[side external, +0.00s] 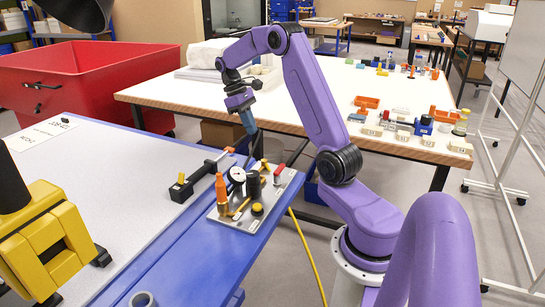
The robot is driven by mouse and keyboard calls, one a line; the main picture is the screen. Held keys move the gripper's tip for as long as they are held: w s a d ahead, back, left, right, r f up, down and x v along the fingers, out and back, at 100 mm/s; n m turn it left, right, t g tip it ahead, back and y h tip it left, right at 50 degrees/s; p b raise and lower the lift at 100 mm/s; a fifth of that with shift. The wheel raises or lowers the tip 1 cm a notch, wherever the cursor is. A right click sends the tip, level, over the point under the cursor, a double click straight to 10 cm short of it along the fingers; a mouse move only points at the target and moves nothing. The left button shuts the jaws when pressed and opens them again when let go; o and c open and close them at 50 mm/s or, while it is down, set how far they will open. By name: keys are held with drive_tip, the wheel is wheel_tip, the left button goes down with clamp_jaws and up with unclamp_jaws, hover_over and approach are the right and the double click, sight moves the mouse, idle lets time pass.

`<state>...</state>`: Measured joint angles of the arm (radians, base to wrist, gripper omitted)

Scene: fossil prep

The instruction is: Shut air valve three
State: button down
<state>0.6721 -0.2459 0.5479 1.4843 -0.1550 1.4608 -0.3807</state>
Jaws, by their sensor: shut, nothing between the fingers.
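A metal valve board (232,219) lies on the blue-edged bench at the centre. It carries a round gauge (237,175), orange fittings (222,188), a black cylinder (253,185), a red-topped upright part (279,174) and a yellow knob (257,209). I cannot read any numbers, so I cannot tell which part is air valve three or how it is set. My gripper (255,149) points down just above the back of the board, shut and empty. Its tips are partly lost behind or among the fittings, and I cannot tell if they touch anything.
A black bar tool with an orange end (195,181) lies left of the board. A yellow block-shaped device (45,240) stands at the front left. A red bin (80,75) is behind the bench. A white table (310,100) with small parts stands behind my arm. A yellow hose (308,255) hangs down.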

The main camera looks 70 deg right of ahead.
sight(279, 173)
drive_tip(key=x, duration=1)
drive_tip(key=shift+r, duration=0.1)
drive_tip(key=shift+s, duration=2.05)
